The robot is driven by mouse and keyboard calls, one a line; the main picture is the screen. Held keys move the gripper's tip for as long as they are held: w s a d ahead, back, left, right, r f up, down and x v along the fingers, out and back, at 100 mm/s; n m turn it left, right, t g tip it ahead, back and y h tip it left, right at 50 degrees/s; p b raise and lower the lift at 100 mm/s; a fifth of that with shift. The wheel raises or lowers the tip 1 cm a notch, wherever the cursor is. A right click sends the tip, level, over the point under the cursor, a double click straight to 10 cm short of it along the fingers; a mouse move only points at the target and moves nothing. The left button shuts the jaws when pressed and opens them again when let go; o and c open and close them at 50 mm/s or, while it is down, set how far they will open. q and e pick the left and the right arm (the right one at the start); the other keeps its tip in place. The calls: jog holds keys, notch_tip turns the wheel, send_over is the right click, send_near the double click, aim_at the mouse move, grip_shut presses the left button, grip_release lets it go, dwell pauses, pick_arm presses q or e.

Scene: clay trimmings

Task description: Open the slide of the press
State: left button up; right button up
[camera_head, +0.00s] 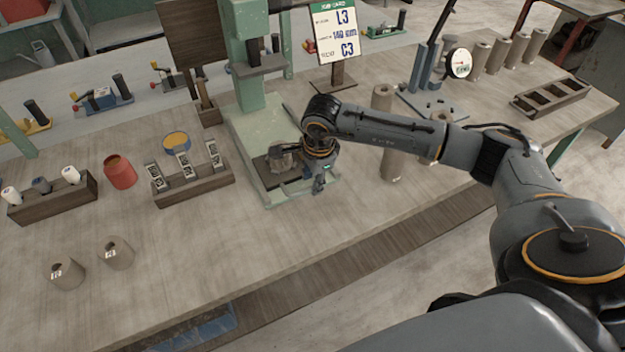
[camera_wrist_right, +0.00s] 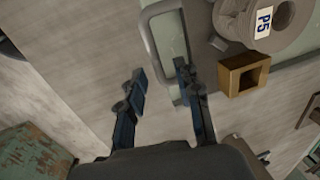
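The pale green press (camera_head: 250,125) stands at mid-table in the head view. Its low slide holds a dark plate and a round grey die (camera_head: 285,157). The slide's looped handle (camera_wrist_right: 152,42) shows in the right wrist view, beside a round piece labelled P5 (camera_wrist_right: 264,20). My right gripper (camera_head: 319,185) points down at the slide's front right. In the wrist view its fingers (camera_wrist_right: 160,75) are spread, one outside the handle's bar and one over the loop's opening. I cannot tell whether either touches it. The wrist partly hides the slide. My left gripper is not in view.
A wooden rack with labelled pieces (camera_head: 195,188) and a red jar (camera_head: 120,172) stand left of the press. Tall clay cylinders (camera_head: 392,160) stand to its right. The table front is mostly clear.

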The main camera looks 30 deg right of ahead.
notch_tip(320, 180, up, 11)
jog(key=s, duration=0.2)
dwell(0.5)
